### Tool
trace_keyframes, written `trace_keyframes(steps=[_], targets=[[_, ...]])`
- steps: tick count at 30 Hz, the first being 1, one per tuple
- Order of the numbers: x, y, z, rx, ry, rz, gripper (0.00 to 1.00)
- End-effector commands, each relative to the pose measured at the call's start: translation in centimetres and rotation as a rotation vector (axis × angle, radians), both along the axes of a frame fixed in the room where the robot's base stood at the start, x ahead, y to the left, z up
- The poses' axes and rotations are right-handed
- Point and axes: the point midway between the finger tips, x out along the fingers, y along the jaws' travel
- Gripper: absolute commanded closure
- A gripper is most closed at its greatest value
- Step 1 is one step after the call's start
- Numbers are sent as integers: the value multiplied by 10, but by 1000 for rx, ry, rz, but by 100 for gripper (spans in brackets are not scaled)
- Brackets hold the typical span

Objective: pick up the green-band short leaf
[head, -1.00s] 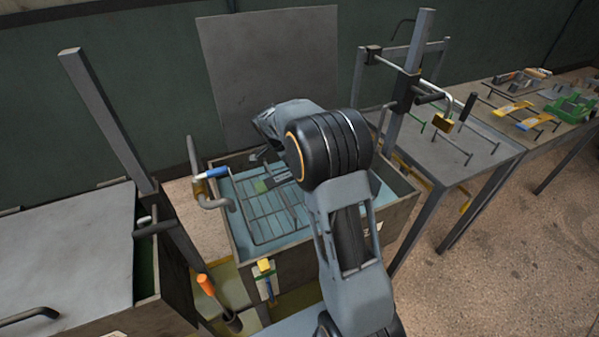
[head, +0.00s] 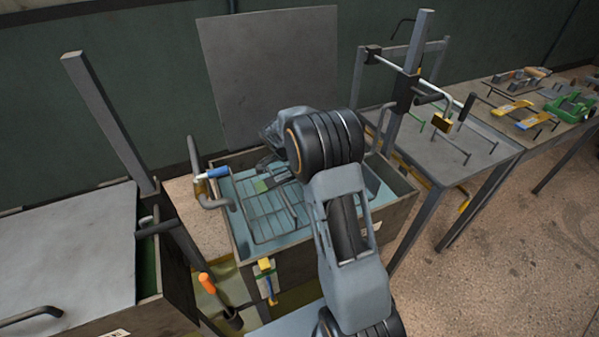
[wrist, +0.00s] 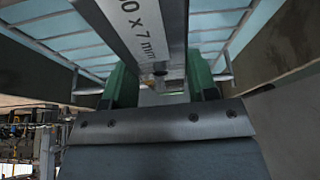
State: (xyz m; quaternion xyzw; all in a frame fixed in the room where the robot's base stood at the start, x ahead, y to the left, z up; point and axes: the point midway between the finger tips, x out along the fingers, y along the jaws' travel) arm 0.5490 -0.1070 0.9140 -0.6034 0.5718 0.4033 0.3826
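A grey metal leaf with a printed label ending in "0 x 7 mm" (wrist: 145,30) runs from the top of the wrist view down between my fingers. The green band is not seen in the wrist view, and my arm hides part of the leaf.
The tank (head: 290,262) holds pale blue liquid and a wire rack (head: 262,222). A pipe with a blue handle (head: 211,173) stands at its left rim. A grey panel (head: 270,75) rises behind it. A grey table (head: 450,145) with a post frame is at right.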

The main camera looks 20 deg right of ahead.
Motion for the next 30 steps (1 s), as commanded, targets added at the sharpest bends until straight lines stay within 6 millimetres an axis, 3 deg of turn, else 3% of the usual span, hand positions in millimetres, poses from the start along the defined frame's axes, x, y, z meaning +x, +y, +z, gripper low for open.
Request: trace_keyframes(steps=[11,23,30], targets=[[0,0,0,0,1,0,84],[1,0,7,-1,-5,0,85],[2,0,34,-3,-9,0,85]])
